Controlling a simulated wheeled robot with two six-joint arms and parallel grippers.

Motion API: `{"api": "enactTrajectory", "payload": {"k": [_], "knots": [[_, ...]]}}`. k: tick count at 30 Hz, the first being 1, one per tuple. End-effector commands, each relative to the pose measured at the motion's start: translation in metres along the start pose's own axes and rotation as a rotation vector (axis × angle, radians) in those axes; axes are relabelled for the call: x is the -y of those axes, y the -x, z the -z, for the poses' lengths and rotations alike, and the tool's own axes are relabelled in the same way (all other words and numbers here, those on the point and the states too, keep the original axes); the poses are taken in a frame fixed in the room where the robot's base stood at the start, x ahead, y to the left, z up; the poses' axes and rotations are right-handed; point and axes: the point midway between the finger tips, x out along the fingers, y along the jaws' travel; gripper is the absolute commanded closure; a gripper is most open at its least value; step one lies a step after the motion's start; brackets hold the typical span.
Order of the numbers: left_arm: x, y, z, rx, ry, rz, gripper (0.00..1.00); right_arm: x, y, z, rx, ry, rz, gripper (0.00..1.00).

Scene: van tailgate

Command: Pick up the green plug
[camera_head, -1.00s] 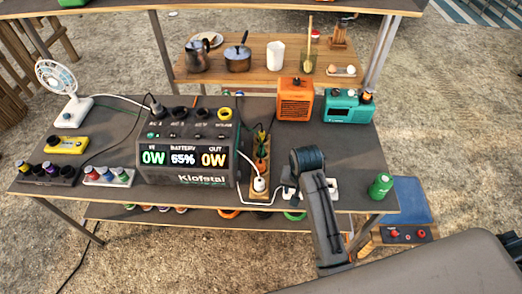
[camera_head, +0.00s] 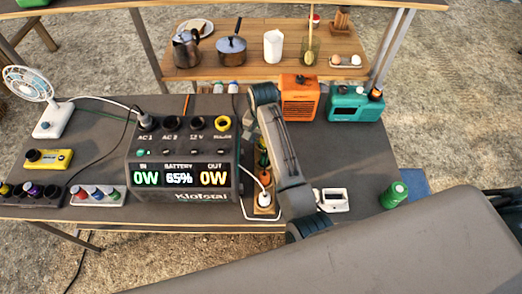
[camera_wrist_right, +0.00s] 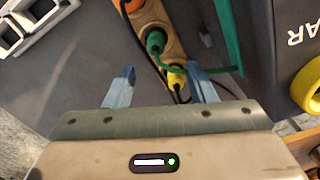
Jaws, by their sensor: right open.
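The green plug (camera_wrist_right: 155,42) sits in a wooden-sided power strip (camera_wrist_right: 160,14) in the right wrist view, with a green cord running off to the right. A yellow plug (camera_wrist_right: 177,78) is just nearer, and an orange plug (camera_wrist_right: 132,5) is at the top edge. My right gripper (camera_wrist_right: 162,86) is open and empty. Its fingers straddle the yellow plug's side of the strip in the picture, short of the green plug. In the head view my right arm partly covers the strip, beside the power station (camera_head: 181,178). My left gripper is out of view.
A white plug (camera_head: 264,198) is at the strip's near end. An orange box (camera_head: 299,98), a teal box (camera_head: 354,108), a green canister (camera_head: 394,195) and a white holder (camera_head: 332,199) stand to the right.

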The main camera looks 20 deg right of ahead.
Motion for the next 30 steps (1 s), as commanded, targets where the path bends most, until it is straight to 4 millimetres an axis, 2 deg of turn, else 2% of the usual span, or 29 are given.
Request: {"api": "enactTrajectory", "payload": {"k": [6,11,14,22,30], "knots": [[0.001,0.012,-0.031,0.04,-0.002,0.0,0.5,-0.001,-0.033,0.0,0.002,0.0,-0.003,0.49],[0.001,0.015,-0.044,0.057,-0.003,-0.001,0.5,-0.001,-0.045,0.0,0.001,-0.001,-0.002,0.49],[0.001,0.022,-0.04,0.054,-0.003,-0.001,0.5,-0.002,-0.052,0.001,0.001,0.0,-0.003,0.49],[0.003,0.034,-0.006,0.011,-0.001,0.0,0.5,-0.004,-0.088,0.002,0.003,0.001,-0.003,0.49],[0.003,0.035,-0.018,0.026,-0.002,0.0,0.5,-0.003,-0.098,0.002,0.0,-0.001,0.0,0.49]]}}
